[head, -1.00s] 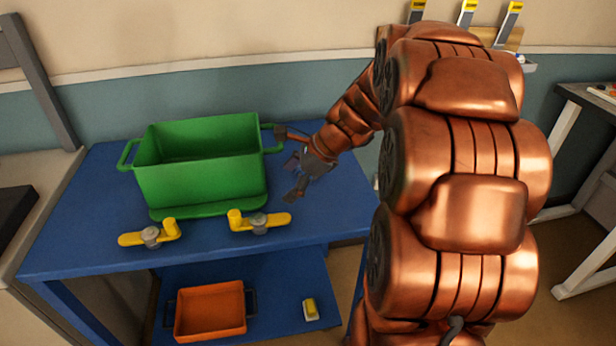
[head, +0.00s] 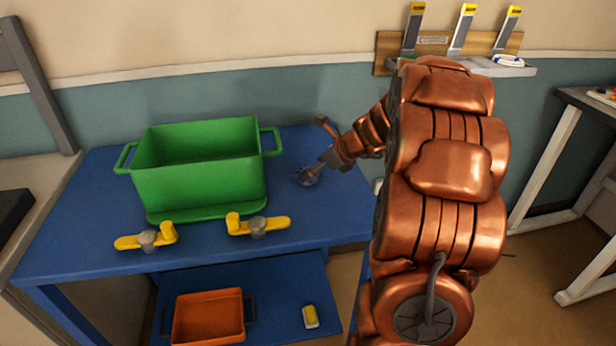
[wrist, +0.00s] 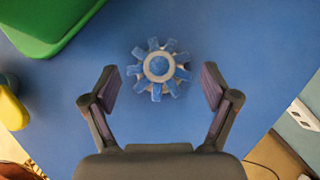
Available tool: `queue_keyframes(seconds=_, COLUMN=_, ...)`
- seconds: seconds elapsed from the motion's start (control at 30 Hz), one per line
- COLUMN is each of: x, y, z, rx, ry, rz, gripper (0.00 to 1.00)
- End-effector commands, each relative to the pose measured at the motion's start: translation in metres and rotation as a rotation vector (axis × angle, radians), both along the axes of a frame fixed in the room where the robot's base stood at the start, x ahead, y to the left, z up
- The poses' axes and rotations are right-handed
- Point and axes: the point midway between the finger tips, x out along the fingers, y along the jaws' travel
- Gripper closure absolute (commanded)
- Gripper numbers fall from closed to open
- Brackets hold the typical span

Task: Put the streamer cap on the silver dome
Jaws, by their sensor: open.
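A small gear-like piece (wrist: 154,87), with blue and pale grey arms around a pale ring, is over the blue tabletop; it also shows in the head view (head: 307,177), right of the green bin. It may be the streamer cap, but I cannot tell for sure. I cannot make out a separate silver dome, or whether one is under the piece. My gripper (wrist: 160,76) is open and empty in the wrist view. Its fingers stand apart on either side of the piece, not touching it. In the head view my gripper (head: 318,147) is at the table's right part.
The green bin (head: 200,180) stands left of my gripper on the blue table (head: 90,235). Two yellow clamps (head: 150,238) (head: 262,225) sit at the front. An orange tray (head: 208,318) and a yellow-and-white block (head: 310,317) are on the lower shelf. The back-right tabletop is mostly clear.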

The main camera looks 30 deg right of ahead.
Motion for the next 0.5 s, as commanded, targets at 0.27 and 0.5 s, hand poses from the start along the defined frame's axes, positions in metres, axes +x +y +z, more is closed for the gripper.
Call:
queue_keyframes(seconds=0.27, x=0.018, y=0.008, z=-0.019, rx=-0.002, ry=-0.001, rz=0.001, gripper=0.14)
queue_keyframes(seconds=0.5, x=0.018, y=0.008, z=-0.019, rx=-0.003, ry=-0.001, rz=0.000, gripper=0.21)
